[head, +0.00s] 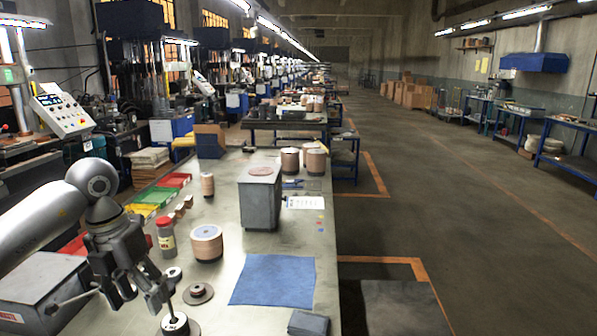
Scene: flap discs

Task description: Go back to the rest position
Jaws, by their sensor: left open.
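My left arm comes in from the left, and its gripper (140,296) hangs fingers down over the near left of the grey workbench (225,290). The gripper is open, with nothing seen between its fingers. A white-topped disc (174,323) with a dark centre sits just right of and below the fingertips. I cannot tell whether a finger touches it. A flat brown disc with a dark hub (198,293) and a small white-topped ring (172,275) lie nearby. My right gripper is out of view.
A blue cloth (275,280) lies right of the gripper. A disc stack (206,243), a red-capped bottle (166,238) and a grey box (260,195) stand behind. A grey case (42,292) is on the left. The floor aisle (450,200) right of the bench is open.

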